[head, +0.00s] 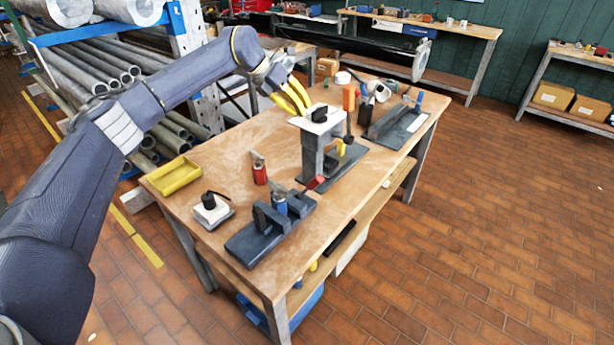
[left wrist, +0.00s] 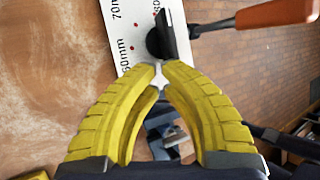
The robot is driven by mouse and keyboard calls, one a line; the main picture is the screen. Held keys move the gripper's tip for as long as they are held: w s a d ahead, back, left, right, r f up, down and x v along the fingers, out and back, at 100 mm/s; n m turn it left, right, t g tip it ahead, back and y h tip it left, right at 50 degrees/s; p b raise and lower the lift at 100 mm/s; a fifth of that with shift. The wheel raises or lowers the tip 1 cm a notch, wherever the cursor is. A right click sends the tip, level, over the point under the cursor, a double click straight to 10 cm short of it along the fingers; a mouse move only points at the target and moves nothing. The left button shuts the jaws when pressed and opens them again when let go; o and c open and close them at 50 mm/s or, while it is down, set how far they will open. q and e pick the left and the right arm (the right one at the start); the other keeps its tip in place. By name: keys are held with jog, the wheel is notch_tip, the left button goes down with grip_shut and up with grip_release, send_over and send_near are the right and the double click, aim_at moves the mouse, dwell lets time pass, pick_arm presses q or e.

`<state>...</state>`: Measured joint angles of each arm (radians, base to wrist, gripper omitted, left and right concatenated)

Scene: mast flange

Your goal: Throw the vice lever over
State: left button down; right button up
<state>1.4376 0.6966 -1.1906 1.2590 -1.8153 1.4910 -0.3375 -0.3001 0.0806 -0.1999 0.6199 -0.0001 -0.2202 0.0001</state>
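A grey stand (head: 313,160), likely the vice, rises from a dark base on the workbench. On top sits a white plate (head: 310,125) with a black knob; this plate (left wrist: 122,38) shows printed millimetre marks in the left wrist view. Beside it an orange-handled lever (head: 348,98) stands upright; its orange handle (left wrist: 280,14) shows at the wrist view's upper right. My left gripper (head: 306,107) is over the plate's left side, apart from the lever. Its yellow fingertips (left wrist: 160,70) nearly meet, with no object seen held. My right gripper is not in view.
On the workbench (head: 220,155) are a dark blue fixture (head: 270,228), a red lever end (head: 316,183), a red can (head: 259,173), a white block with a black knob (head: 212,210) and a yellow tray (head: 173,176). Another dark fixture (head: 396,125) stands at right. A pipe rack (head: 95,75) is behind left.

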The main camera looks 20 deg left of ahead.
pick_arm(q)
jog(key=s+g, duration=0.1)
jog(key=s+a+f, duration=0.1)
jog(key=s, duration=0.1)
jog(key=s+f+g+y, duration=0.1)
jog(key=shift+s+a+f+g, duration=0.2)
jog(key=shift+a+g, duration=0.1)
jog(key=shift+a, duration=0.1)
jog(key=g, duration=0.3)
send_near(309, 188)
jog(key=s+x, duration=0.1)
jog(key=x, duration=0.5)
jog(key=shift+d+r+y, duration=0.3)
jog(key=shift+d, duration=0.05)
jog(key=shift+s+d+f+t+y, duration=0.15)
jog(key=shift+s+d+f+y, duration=0.15)
jog(key=shift+d+f+y, duration=0.35)
jog(key=shift+s+d+f+t+y, duration=0.2)
jog(key=shift+s+d+f, duration=0.15)
jog(key=shift+d, duration=0.5)
jog(key=shift+s+d+f+t+y, duration=0.15)
jog(key=shift+s+d+f+y, duration=0.1)
jog(key=shift+d+f+y, duration=0.4)
jog(key=shift+d+r, duration=0.1)
jog(key=shift+r, duration=0.05)
